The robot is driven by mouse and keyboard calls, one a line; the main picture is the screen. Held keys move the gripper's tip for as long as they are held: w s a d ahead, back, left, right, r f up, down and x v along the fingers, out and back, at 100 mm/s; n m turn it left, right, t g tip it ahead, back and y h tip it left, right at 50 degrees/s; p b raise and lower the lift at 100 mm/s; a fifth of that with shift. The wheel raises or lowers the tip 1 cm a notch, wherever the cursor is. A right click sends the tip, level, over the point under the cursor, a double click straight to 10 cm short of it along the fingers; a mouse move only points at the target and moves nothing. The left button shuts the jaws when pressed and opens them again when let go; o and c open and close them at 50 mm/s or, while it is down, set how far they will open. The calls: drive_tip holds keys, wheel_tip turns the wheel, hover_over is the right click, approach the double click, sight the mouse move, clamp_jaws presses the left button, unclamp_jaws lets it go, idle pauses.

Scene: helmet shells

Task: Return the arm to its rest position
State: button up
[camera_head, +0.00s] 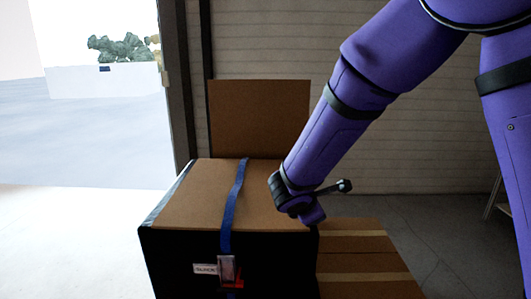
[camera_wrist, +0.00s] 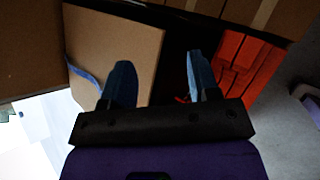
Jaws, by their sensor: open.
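My purple arm (camera_head: 365,85) reaches from the upper right down to the right side of a cardboard-topped black box. My gripper (camera_head: 312,214) is by that box's right edge; I cannot tell in the head view whether it touches. In the wrist view my gripper (camera_wrist: 160,78) shows two blue fingers spread apart with nothing held between them. No helmet shell can be made out.
The box (camera_head: 190,205) has a blue strap (camera_head: 233,205) and a latch. Lower taped cartons (camera_head: 365,265) stand to its right, another carton (camera_head: 260,115) behind. A red slotted object (camera_wrist: 240,65) shows in the wrist view. Open floor (camera_head: 450,235) lies at right.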

drive_tip(key=s+d+r+m+g, duration=0.3)
drive_tip(key=s+d+r+m, duration=0.9)
drive_tip(key=d, duration=0.4)
drive_tip(key=s+d+r+m+y, duration=0.1)
drive_tip(key=s+r+m+y, duration=0.1)
drive_tip(key=s, duration=0.7)
drive_tip(key=s+d+r+m+y, duration=0.1)
drive_tip(key=s+r+m+y, duration=0.2)
drive_tip(key=s+m, duration=0.3)
drive_tip(key=s+r, duration=0.1)
drive_tip(key=s, duration=0.1)
drive_tip(key=shift+s+d+m, duration=0.15)
drive_tip(key=shift+s+m, duration=0.25)
